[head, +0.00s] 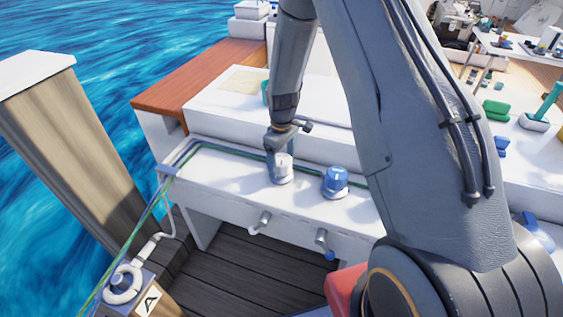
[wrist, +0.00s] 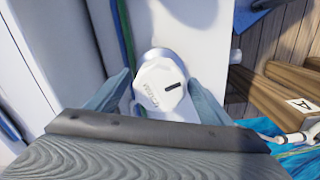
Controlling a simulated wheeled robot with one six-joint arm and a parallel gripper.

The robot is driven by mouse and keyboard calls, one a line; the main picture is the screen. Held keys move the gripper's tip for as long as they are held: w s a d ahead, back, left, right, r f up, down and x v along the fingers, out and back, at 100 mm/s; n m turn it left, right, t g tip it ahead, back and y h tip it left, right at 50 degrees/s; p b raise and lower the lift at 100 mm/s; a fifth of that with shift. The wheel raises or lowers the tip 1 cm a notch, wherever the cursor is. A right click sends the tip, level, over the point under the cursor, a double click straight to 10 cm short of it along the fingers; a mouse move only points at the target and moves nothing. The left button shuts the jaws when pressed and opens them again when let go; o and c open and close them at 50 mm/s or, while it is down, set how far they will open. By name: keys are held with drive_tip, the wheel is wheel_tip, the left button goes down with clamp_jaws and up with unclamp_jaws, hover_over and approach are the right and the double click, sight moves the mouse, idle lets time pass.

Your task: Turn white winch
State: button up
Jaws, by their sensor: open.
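The white winch (head: 281,168) stands upright on the white ledge in the head view, left of a blue winch (head: 335,181). In the wrist view the white winch (wrist: 162,84) shows its faceted top with a dark slot and small lettering. My gripper (head: 283,153) is directly above and around the winch. In the wrist view my gripper (wrist: 160,92) is open, one finger on each side of the winch. Contact between fingers and winch cannot be told. The winch's lower body is partly hidden.
Green and blue ropes (head: 225,152) run along the ledge behind the winches. Two handles (head: 259,223) stick out from the ledge's front face. A wooden post (head: 75,150) stands at left, beside a box marked A (head: 148,303). Dark planks (head: 240,270) lie below.

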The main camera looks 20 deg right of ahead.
drive_tip(key=c, duration=1.1)
drive_tip(key=shift+o, duration=0.2)
drive_tip(key=shift+m, duration=0.4)
drive_tip(key=m, duration=0.5)
drive_tip(key=shift+m, duration=0.4)
drive_tip(key=m, duration=0.3)
drive_tip(key=shift+r, duration=0.1)
drive_tip(key=shift+m, duration=2)
drive_tip(key=shift+w, duration=0.1)
drive_tip(key=o, duration=1.1)
drive_tip(key=shift+b, duration=0.3)
drive_tip(key=shift+c, duration=0.2)
